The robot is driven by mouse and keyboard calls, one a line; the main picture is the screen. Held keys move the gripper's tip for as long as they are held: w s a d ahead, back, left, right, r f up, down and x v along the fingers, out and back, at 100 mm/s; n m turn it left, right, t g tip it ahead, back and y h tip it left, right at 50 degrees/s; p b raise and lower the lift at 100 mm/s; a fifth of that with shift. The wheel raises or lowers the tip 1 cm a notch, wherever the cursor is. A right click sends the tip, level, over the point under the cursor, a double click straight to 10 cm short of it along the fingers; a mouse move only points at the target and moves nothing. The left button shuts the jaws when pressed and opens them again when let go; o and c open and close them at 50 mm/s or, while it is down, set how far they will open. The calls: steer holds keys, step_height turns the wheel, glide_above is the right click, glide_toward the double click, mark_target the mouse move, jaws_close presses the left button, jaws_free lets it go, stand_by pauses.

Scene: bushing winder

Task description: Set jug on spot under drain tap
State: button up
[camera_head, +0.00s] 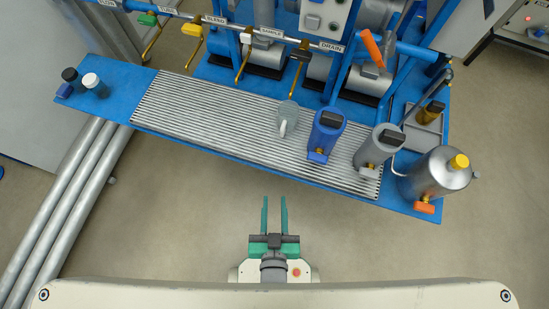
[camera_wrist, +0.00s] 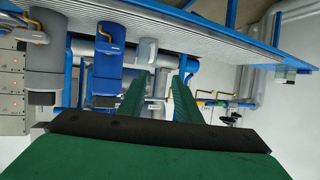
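A small grey-green jug (camera_head: 288,117) with a pale handle stands upright on the ribbed grating (camera_head: 190,112). It also shows in the wrist view (camera_wrist: 148,50). A DRAIN label (camera_head: 332,47) is on the rail behind it, between a black-handled tap (camera_head: 300,53) with a brass spout and an orange handle (camera_head: 372,48). I cannot tell for certain which of these it names. No marked spot is clear to me. My gripper (camera_head: 274,198) is open and empty, in front of the bench and apart from the jug. Its green fingers show in the wrist view (camera_wrist: 156,85).
A blue container (camera_head: 326,132) stands just right of the jug, then a grey one (camera_head: 378,148) and a steel can (camera_head: 436,173) with a yellow cap. Small bottles (camera_head: 92,82) stand at the far left. The grating's left part is clear. Pipes and taps line the back.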

steer(key=s+r+t, duration=0.1)
steer(key=s+r, duration=0.4)
steer(key=r, duration=0.1)
steer(key=shift+t, duration=0.4)
steer(key=shift+w+d, duration=0.15)
stand_by(0.4)
